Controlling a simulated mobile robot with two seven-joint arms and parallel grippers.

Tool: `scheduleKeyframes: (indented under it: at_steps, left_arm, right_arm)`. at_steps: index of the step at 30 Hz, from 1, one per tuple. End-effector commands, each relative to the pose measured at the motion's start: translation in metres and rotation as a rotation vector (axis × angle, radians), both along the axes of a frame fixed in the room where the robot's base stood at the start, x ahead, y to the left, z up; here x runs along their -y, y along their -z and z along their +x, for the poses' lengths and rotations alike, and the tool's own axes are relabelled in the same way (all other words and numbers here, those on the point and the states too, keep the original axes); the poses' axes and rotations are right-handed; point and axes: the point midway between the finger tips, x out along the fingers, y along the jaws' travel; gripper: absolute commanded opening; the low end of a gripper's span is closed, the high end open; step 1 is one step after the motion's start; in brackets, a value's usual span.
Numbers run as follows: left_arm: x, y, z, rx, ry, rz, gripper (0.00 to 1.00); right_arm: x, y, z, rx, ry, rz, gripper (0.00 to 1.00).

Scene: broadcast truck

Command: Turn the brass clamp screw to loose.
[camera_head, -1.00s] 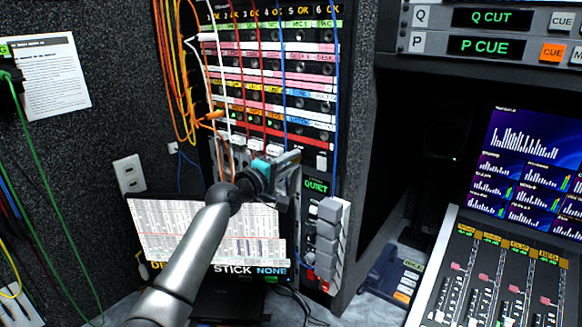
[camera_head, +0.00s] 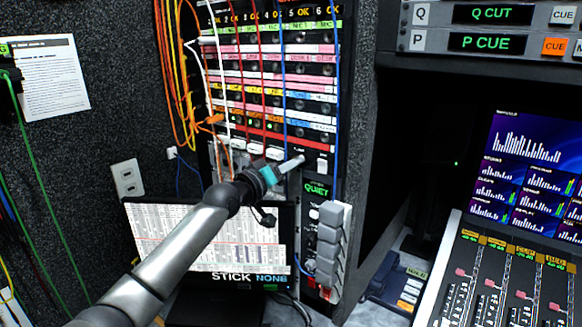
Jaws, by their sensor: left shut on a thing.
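My left gripper (camera_head: 293,163) reaches in from the left to the lower part of the patch rack (camera_head: 268,90). Its fingers point to the right at the panel just under the red strip. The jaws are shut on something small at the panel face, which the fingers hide. I cannot make out the brass clamp screw itself; it may be the thing between the fingers. My right gripper is not in view.
Orange, white, red and blue cables hang over the rack. A monitor (camera_head: 170,225) stands below my arm. Grey blocks (camera_head: 333,240) stick out right of it. A fader console (camera_head: 500,285) is at the lower right.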

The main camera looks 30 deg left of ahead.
Motion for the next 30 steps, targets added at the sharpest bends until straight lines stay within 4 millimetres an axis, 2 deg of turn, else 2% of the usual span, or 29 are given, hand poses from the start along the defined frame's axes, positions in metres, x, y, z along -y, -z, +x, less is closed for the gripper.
scheduleKeyframes:
  at_steps: [20,21,28,30]
  left_arm:
    - [-0.0004,-0.0002,-0.0001,0.004,-0.001,0.06,0.0]
    - [-0.0004,-0.0002,-0.0001,0.004,-0.001,0.06,0.33]
    - [-0.0003,-0.0003,0.0,0.005,0.0,0.059,0.59]
    - [-0.0002,-0.0002,0.0,0.005,0.0,0.059,0.59]
  right_arm:
    - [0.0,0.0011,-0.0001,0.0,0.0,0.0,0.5]
    - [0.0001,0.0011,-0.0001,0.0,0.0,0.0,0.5]
    - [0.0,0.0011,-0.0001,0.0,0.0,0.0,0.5]
    - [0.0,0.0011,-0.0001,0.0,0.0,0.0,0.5]
